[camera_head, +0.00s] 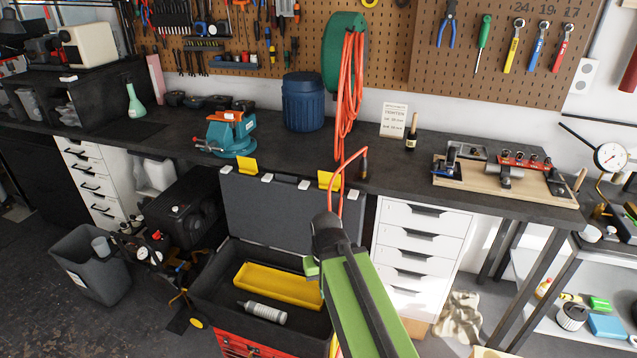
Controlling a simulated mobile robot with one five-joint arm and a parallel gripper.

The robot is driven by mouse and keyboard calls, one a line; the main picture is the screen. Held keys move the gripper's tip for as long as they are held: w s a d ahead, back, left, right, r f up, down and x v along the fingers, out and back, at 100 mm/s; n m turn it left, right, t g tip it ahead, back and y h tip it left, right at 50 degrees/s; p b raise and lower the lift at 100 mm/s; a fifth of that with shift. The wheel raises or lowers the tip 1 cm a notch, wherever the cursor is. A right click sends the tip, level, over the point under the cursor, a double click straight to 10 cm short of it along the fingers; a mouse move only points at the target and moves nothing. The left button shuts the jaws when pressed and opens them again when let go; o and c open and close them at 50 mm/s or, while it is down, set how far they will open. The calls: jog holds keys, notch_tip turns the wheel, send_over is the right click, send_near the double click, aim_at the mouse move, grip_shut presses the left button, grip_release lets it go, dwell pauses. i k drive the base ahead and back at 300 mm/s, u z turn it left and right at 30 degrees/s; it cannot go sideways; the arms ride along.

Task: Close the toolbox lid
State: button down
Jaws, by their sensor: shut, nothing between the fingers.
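The toolbox (205,290) stands on the floor in front of the workbench, with a black upper bin and a red lower part. Its dark grey lid (262,212) is open and stands upright at the back, with yellow latches on its top edge. A yellow tray (278,287) and a grey-white tube lie inside the bin. My green and black arm reaches up from the bottom, in front of the toolbox's right side. It covers part of the bin and the lid's right end. My gripper's fingers cannot be made out; they are hidden behind the arm.
The dark workbench (400,168) runs behind the lid. White drawers (422,262) stand right of the arm. A grey bin (95,268) and a black compressor (182,210) stand to the left. An orange hose hangs from a green reel near the lid's right end.

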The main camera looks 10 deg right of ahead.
aim_at(277, 211)
jog(key=u, duration=0.2)
jog(key=i, duration=0.8)
jog(key=z, duration=0.2)
jog(key=k, duration=0.9)
jog(key=u, duration=0.15)
jog(key=i, duration=0.95)
jog(key=z, duration=0.05)
